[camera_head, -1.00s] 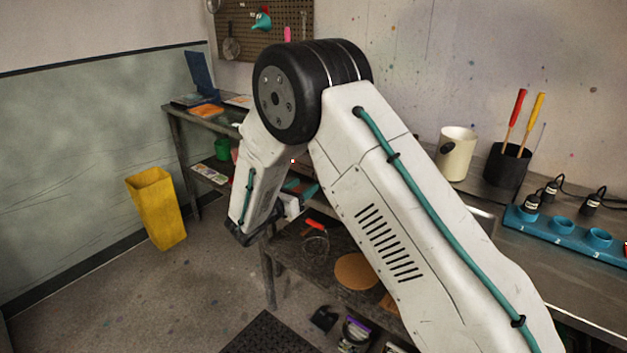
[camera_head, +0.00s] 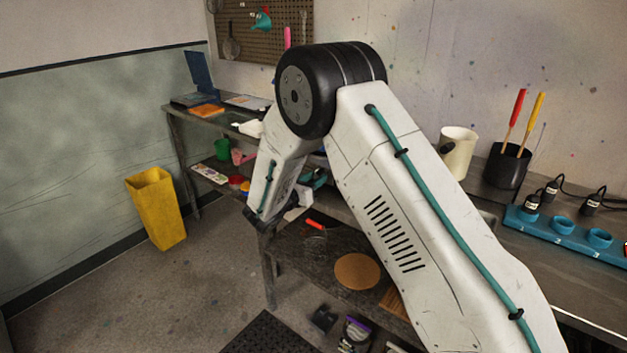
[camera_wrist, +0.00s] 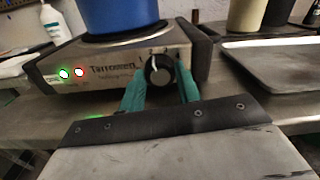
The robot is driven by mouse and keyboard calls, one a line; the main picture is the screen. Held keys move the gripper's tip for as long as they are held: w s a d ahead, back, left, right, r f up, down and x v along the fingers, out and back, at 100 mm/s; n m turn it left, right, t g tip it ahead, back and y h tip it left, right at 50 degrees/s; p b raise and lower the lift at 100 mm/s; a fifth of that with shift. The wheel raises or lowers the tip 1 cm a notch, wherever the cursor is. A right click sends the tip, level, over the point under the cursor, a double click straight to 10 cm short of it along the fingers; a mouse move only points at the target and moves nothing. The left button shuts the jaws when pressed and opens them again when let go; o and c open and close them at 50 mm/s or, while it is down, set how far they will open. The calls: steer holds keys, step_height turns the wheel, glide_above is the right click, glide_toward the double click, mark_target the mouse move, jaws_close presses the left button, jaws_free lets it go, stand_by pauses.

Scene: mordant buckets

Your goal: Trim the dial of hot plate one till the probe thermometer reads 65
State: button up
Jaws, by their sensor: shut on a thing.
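The hot plate (camera_wrist: 100,58) stands on the metal bench in the wrist view, with one green and one red light lit on its front panel. Its dial (camera_wrist: 158,70), black with a pale pointer mark, sits at the right of the panel. My gripper (camera_wrist: 160,82) has its two teal fingers on either side of the dial, shut on it. A blue pot (camera_wrist: 115,14) stands on the plate; its top is cut off. I cannot pick out a probe thermometer or a reading.
A metal tray (camera_wrist: 270,65) lies right of the hot plate. A white bottle (camera_wrist: 58,30) stands behind left. In the head view, a cream pot (camera_head: 457,152), a black tool holder (camera_head: 507,166) and a blue socket rack (camera_head: 565,232) are on the right bench.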

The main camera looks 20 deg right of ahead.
steer(key=shift+m, duration=3.5)
steer(key=o, duration=1)
steer(key=v, duration=0.7)
steer(key=shift+s+a, duration=0.25)
steer(key=shift+a, duration=0.05)
